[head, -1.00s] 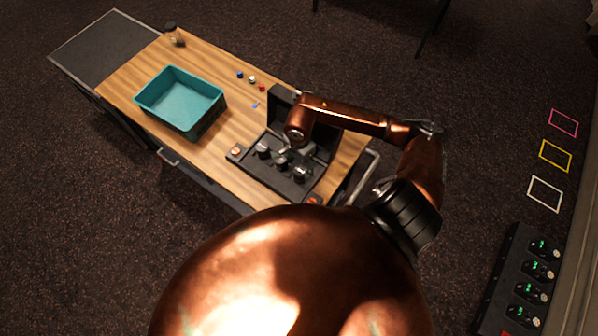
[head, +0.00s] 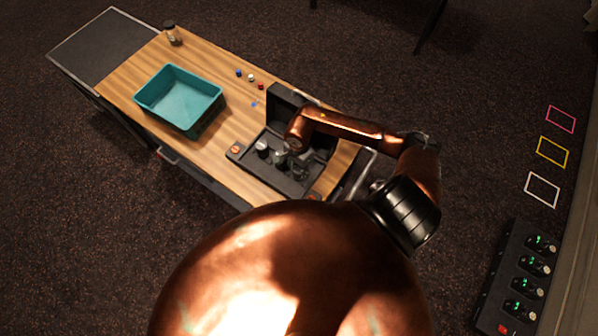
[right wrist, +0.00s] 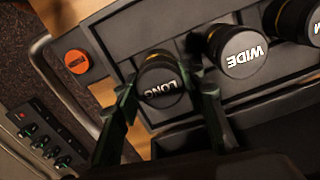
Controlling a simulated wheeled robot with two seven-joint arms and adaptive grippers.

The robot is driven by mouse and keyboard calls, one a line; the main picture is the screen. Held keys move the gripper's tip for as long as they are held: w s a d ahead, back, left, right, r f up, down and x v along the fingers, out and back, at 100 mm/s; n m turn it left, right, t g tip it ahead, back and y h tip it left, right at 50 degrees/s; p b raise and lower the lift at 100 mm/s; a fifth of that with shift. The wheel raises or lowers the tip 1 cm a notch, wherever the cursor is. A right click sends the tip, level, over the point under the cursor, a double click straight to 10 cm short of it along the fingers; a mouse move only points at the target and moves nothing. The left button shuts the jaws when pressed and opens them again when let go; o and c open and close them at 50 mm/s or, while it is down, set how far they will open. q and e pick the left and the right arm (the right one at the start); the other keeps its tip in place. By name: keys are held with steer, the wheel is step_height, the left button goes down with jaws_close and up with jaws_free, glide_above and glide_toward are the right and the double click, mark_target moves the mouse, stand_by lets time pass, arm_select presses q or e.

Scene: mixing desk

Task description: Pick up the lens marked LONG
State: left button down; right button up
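The lens marked LONG (right wrist: 160,86) stands upright in the end slot of the dark case (head: 262,180), its black cap facing my right wrist camera. My right gripper (right wrist: 163,76) has its fingers spread on both sides of this lens, with a narrow gap on the right; contact on the left is unclear. In the head view my right gripper (head: 300,163) is low over the case's right end and mostly hides that lens. The lens marked WIDE (right wrist: 242,52) stands beside it, just outside the right finger. My left gripper is not in view.
A third lens (right wrist: 300,22) stands farther along the case. The case's raised lid (head: 285,99) stands behind the lenses. Orange buttons (head: 236,149) sit near both case ends. A teal bin (head: 180,97), small coloured items (head: 251,78) and a jar (head: 171,35) are on the wooden desk.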

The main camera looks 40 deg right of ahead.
steer(key=c, duration=0.8)
steer(key=shift+r, duration=0.15)
